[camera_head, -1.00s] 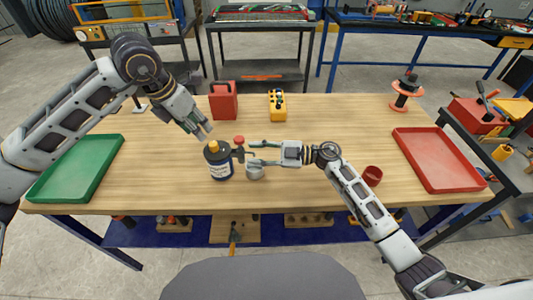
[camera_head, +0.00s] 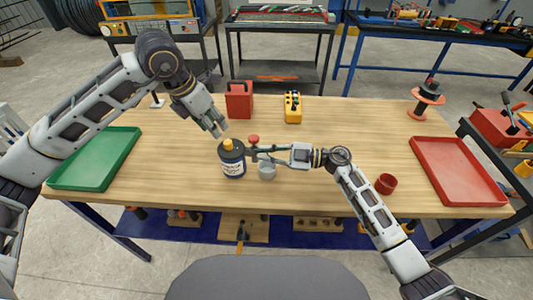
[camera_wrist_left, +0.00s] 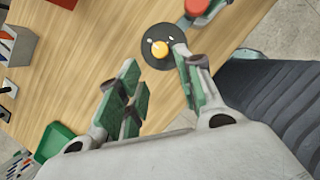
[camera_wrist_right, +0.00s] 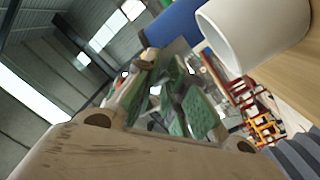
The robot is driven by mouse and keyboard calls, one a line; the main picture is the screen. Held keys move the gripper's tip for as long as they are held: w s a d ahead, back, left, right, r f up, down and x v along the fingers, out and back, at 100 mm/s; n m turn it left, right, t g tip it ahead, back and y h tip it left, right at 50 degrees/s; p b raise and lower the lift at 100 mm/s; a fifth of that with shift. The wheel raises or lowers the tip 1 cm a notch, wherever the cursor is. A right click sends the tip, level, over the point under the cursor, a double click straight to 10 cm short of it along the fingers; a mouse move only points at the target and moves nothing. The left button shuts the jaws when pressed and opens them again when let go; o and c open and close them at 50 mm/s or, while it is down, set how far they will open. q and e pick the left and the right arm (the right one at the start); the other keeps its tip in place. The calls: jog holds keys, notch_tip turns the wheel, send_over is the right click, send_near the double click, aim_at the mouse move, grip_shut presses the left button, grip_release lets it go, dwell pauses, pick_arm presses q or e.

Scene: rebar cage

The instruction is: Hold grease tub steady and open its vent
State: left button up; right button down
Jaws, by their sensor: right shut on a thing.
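The grease tub (camera_head: 232,163) is a dark blue container with a pale label and a yellow vent cap (camera_head: 228,144), upright on the table. Its dark round lid (camera_wrist_left: 150,55) shows in the left wrist view. A dark side piece with a red knob (camera_head: 253,138) stands at its right side. My right gripper (camera_head: 262,153) comes in from the right, shut at this side piece; its exact grip is hard to see. My left gripper (camera_head: 221,132) is open and empty, pointing down, above and just behind the cap; its fingers (camera_wrist_left: 160,80) are apart.
A grey cup (camera_head: 267,171) stands just below my right gripper, close to the tub. A red cup (camera_head: 386,184), green tray (camera_head: 70,183), red tray (camera_head: 488,190), red box (camera_head: 239,99) and yellow control box (camera_head: 292,107) are farther off.

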pick_arm(q)
jog(key=shift+o, duration=1.3)
jog(key=shift+r, duration=0.1)
jog(key=shift+w+d+r+m+t, duration=0.7)
jog(key=shift+w+d+r, duration=0.65)
jog(key=shift+d+r, duration=2.85)
jog(key=a+f+n+g+y, duration=0.3)
jog(key=a+f+n+g, duration=0.1)
jog(key=n, duration=0.6)
jog(key=shift+w+a+f+g, duration=0.3)
jog(key=shift+a+f, duration=0.35)
jog(key=shift+f, duration=0.2)
